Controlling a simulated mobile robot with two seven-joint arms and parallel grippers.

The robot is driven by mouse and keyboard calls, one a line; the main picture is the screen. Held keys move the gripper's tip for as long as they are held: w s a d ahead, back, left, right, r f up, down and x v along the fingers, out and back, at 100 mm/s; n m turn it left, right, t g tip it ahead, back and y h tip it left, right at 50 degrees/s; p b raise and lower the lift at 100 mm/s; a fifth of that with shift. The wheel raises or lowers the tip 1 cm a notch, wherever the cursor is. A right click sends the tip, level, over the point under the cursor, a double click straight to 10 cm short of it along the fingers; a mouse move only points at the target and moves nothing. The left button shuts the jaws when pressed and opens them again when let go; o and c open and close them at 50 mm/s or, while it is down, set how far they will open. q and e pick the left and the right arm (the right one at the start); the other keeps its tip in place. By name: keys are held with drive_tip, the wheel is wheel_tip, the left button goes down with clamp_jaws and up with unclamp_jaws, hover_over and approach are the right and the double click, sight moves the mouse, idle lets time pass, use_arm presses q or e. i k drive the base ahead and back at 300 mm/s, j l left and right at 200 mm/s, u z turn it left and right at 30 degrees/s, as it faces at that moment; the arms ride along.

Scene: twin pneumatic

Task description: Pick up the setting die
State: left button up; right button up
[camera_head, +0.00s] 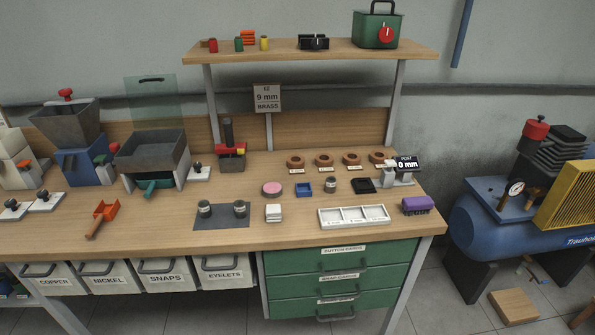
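No part labelled as the setting die can be read, so I cannot tell for sure which piece it is. Two small metal cylinders stand upright on a dark mat (222,222): a left one (204,209) and a right one (239,209). Another small metal cylinder (330,184) stands alone between a blue square tray (304,188) and a black square tray (363,186). Several brown rings (323,160) lie in a row behind them, with small labels in front. Neither of my grippers is in view.
A white three-part tray (353,216), purple block (417,206), pink disc (272,189) and white stack (273,213) lie on the wooden bench (300,236). A sign reads "9 mm BRASS" (267,98).

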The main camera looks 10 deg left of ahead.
sight(239, 206)
drive_tip(key=i+j+z, duration=0.5)
drive_tip(key=i+j, duration=0.25)
drive_tip(key=k+u, duration=0.1)
drive_tip(key=u, duration=0.2)
drive_tip(key=k+j+u, duration=0.1)
drive_tip(key=u, duration=0.2)
drive_tip(key=i+u, duration=0.15)
drive_tip(key=u, duration=0.25)
